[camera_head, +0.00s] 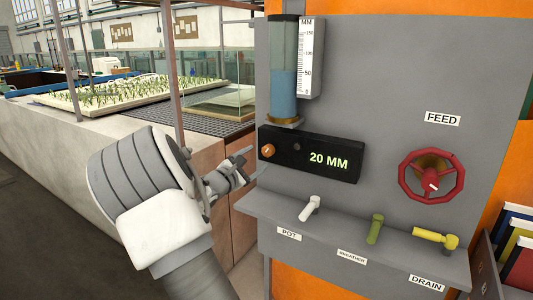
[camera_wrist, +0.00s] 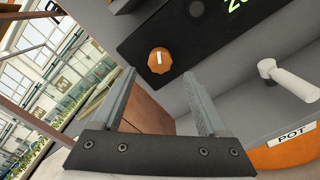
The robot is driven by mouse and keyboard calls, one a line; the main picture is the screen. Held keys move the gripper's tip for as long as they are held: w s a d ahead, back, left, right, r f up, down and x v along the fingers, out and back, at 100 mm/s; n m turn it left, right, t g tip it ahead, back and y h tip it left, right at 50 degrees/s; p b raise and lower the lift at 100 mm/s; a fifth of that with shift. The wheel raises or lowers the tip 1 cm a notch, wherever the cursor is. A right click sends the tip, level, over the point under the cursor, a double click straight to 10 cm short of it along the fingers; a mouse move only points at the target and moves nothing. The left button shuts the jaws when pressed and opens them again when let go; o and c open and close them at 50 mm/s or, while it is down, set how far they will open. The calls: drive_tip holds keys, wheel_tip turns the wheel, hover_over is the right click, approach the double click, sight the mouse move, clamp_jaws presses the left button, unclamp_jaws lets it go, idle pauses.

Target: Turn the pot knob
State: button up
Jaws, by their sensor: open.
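The lever labelled POT (camera_head: 310,208) is white and stands on the panel's ledge, its handle tilted up to the right. It also shows in the wrist view (camera_wrist: 289,82) at the right, outside my fingers. An orange round knob (camera_head: 268,150) with a pale pointer mark sits at the left end of the black display box reading 20 MM. In the wrist view the orange knob (camera_wrist: 160,62) appears ahead of the fingertips, between them in the picture. My gripper (camera_head: 252,163) is open and empty, just left of the orange knob, apart from it.
A red FEED wheel (camera_head: 432,175) is at the right. Green (camera_head: 375,229) and yellow (camera_head: 436,238) levers stand along the grey ledge (camera_head: 330,252). A glass cylinder (camera_head: 284,75) rises above the display box (camera_head: 330,160). A concrete flume wall (camera_head: 100,140) is at the left.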

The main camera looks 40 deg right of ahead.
sight(266, 152)
drive_tip(key=x, duration=0.7)
drive_tip(key=shift+d, duration=0.15)
clamp_jaws()
